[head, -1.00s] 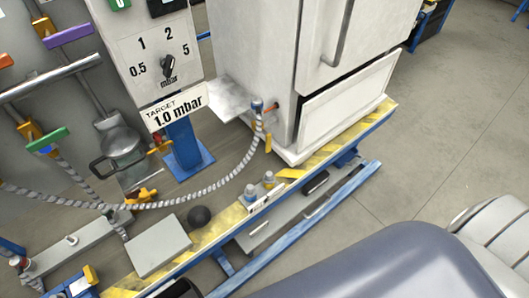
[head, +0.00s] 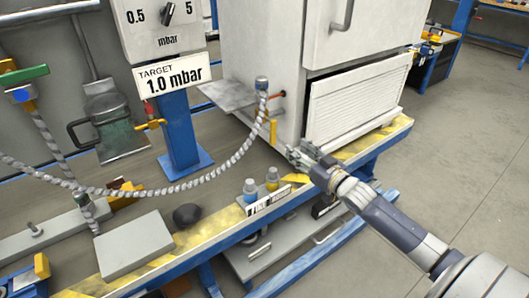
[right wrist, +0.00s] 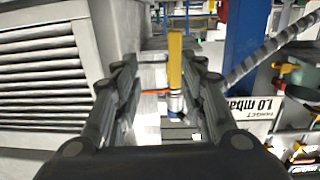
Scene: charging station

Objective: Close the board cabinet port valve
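The white board cabinet (head: 262,50) stands on the yellow-edged platform. Its port valve has a yellow handle (head: 273,132) at the cabinet's left side, below a short orange-brown pipe (head: 277,96). A braided hose (head: 225,165) runs down and left from the port. My right gripper (head: 298,153) is beside the cabinet's lower corner, close to the handle and to its right. In the right wrist view the gripper (right wrist: 160,72) is open, and the upright yellow handle (right wrist: 175,62) shows between its fingers, apparently ahead of them. Contact cannot be told. My left gripper is not in view.
The target sign (head: 173,76) on a blue post (head: 180,135) stands left of the cabinet. Two small capped bottles (head: 251,190) and a dark ball (head: 187,214) are on the platform in front. A grey shelf (head: 227,94) juts from the cabinet.

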